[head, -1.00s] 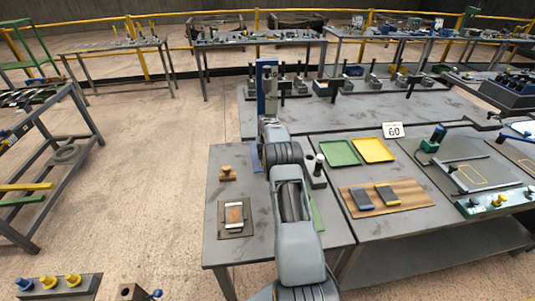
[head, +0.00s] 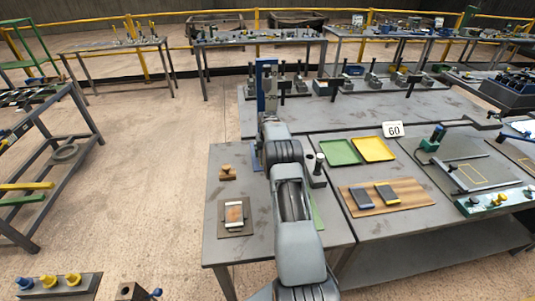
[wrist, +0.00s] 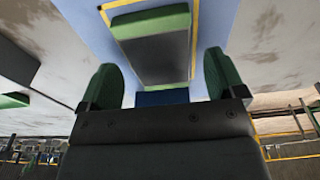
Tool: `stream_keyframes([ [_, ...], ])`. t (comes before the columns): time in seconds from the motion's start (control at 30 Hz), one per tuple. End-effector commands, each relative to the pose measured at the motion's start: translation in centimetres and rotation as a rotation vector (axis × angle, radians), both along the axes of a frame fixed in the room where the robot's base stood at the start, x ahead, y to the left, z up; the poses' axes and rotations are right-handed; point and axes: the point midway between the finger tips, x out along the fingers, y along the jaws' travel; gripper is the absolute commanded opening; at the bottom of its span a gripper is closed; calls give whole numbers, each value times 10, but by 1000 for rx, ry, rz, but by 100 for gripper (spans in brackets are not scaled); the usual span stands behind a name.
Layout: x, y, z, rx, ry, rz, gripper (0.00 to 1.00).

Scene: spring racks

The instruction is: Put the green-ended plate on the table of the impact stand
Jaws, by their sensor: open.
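In the wrist view, the green-ended plate (wrist: 152,52), dark grey with a green end, lies on a light blue surface (wrist: 84,14) inside a yellow outline. My gripper (wrist: 162,80), with green-padded fingers, is open. The fingers stand at either side of the view, with the plate seen between them; I cannot tell the gap to it. A dark blue strip (wrist: 160,97) shows below the plate. In the head view, a blue upright (head: 266,80), perhaps the impact stand's column, rises beyond my arm. My arm hides my gripper and the plate there.
A wooden board (head: 412,193) with two dark plates, one blue-ended and one yellow-ended, lies on the right bench. Green (head: 339,152) and yellow (head: 373,149) trays are behind it. A dark pad (head: 222,228) with a framed piece lies left of my arm. Open floor is at left.

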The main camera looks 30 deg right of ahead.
Motion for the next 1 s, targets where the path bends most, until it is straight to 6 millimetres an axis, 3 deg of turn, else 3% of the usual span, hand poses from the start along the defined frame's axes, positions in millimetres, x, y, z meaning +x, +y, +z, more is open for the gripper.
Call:
stream_keyframes([
  [0.2, -4, 1, 34, -2, -4, 0, 89],
  [0.43, -7, 4, 60, -1, -2, 1, 89],
  [0.57, -8, 16, 82, -6, -10, 15, 89],
  [0.67, -12, 39, 109, -11, -23, 43, 89],
  [0.77, -26, 77, 147, -22, -46, 89, 89],
  [0.9, -67, 143, 199, -37, -86, 166, 89],
  [1.0, -107, 185, 223, -45, -115, 221, 89],
])
